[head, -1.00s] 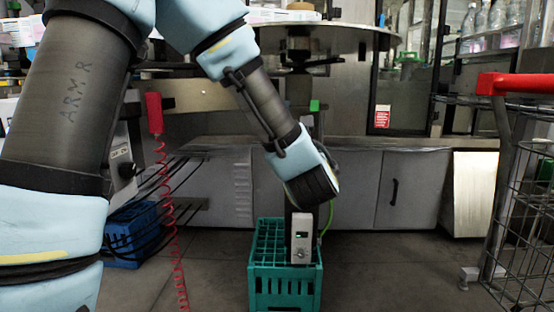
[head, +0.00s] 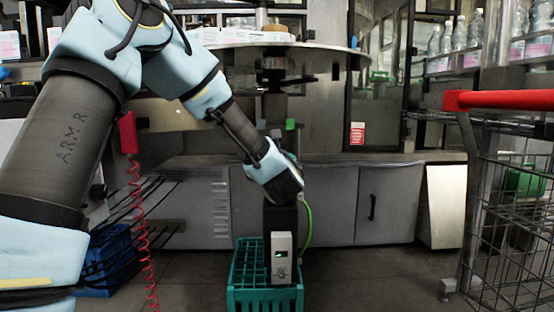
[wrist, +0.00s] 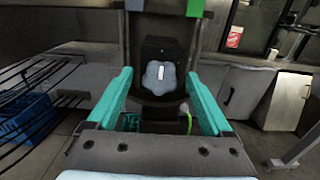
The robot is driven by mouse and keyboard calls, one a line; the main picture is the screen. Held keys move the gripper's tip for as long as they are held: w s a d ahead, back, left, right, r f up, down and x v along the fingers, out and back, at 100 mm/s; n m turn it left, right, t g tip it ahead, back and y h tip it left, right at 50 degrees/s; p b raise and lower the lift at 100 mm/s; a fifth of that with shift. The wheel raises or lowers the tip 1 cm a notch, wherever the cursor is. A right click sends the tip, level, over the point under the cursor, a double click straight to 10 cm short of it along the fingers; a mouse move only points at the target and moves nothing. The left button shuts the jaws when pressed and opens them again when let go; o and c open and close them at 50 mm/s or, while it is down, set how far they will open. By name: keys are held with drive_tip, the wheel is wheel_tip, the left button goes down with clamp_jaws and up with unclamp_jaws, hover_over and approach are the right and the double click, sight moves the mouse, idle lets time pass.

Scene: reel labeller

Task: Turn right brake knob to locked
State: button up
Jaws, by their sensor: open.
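In the wrist view a pale grey lobed knob (wrist: 150,84) with a white pointer line sits on a black housing (wrist: 160,50). The pointer stands nearly upright. My gripper (wrist: 159,76) is open, with its teal fingers on the left and right of the knob and a gap on each side. I see no contact with the knob; the distance in depth is hard to tell. In the head view my wrist hides the knob and the fingers. I cannot tell any lock markings.
A red-handled wire cart (head: 500,100) is at the right. A blue crate (head: 105,262) and a coiled red cable (head: 146,220) are at the left.

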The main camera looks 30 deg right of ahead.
clamp_jaws()
idle(0.7)
